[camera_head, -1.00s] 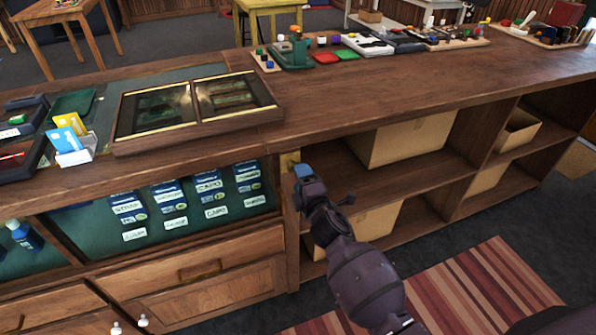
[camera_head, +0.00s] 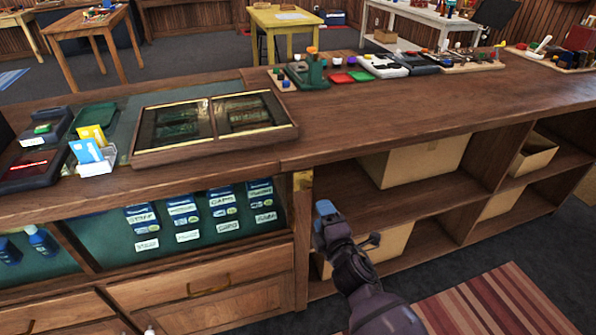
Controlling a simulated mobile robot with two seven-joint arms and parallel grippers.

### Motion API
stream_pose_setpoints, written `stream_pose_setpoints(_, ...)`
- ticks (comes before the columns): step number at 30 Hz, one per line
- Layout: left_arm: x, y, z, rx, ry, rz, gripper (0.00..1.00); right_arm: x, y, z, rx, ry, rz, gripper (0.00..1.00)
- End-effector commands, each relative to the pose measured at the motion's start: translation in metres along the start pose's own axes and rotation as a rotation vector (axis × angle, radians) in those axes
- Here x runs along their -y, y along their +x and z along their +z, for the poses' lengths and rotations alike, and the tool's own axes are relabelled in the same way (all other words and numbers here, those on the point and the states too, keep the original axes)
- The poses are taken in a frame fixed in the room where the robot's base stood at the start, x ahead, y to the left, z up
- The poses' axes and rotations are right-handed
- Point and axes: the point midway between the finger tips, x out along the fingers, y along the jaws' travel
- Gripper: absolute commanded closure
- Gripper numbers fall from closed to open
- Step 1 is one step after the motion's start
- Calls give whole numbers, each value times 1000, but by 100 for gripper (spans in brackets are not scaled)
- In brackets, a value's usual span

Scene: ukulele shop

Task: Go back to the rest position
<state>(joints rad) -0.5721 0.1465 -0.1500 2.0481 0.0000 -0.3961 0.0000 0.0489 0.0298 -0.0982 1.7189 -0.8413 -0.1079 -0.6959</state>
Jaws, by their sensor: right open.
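My right gripper (camera_head: 325,212) shows in the head view at the lower middle, at the end of my dark arm that comes up from the bottom. Its blue tip is in front of the counter's open shelves, below the worktop edge. It is open, and I see nothing held in it. My left gripper is out of view.
The long wooden counter (camera_head: 400,115) runs across the view, with a framed display case (camera_head: 212,122), a card holder (camera_head: 95,164) and a green tool (camera_head: 312,70) on top. Cardboard boxes (camera_head: 415,160) sit on its shelves. A striped rug (camera_head: 500,305) lies on the floor at lower right.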

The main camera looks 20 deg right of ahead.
Motion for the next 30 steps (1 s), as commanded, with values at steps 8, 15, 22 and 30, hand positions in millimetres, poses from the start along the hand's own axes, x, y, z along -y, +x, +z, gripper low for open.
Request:
stream_pose_setpoints(8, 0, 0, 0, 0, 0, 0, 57, 2, 0, 2, 15, 117, -13, 41)
stream_pose_setpoints(15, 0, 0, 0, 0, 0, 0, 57, -8, -12, 10, 65, 646, -53, 41)
stream_pose_setpoints(22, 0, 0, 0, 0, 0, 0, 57, 27, -77, 27, 168, 1122, -186, 41)
stream_pose_setpoints(30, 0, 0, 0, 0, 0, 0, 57, 77, -187, 42, 338, 1429, -362, 41)
